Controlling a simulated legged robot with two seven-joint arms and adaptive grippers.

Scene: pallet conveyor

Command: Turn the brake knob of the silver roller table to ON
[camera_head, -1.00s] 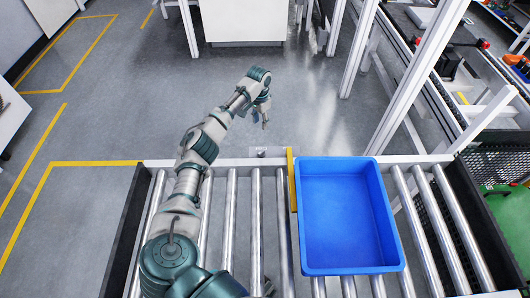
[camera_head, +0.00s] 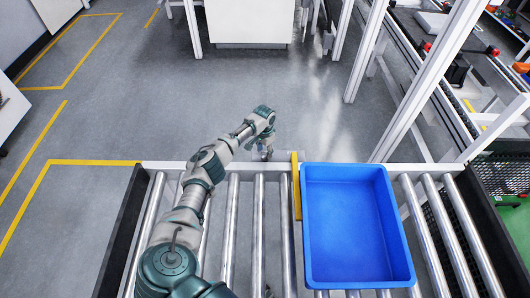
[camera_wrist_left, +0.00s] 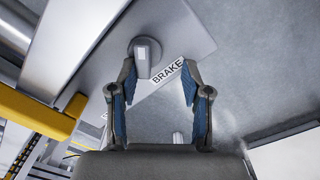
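The silver roller table (camera_head: 259,225) lies in front of me in the head view. In the left wrist view, its grey brake knob (camera_wrist_left: 147,57) sits on a metal plate, beside a white BRAKE label (camera_wrist_left: 168,73). My left gripper (camera_wrist_left: 158,66) is open, with its blue-padded fingers spread. The knob lies just beyond the left fingertip in the picture; I cannot tell whether they touch. In the head view, the left gripper (camera_head: 265,153) is at the table's far edge, and the knob cannot be made out. My right gripper is not in view.
A blue bin (camera_head: 357,225) stands on the rollers to the right of my left arm. A yellow bar (camera_head: 296,186) runs along its left side and also shows in the left wrist view (camera_wrist_left: 35,112). The floor beyond the table is open.

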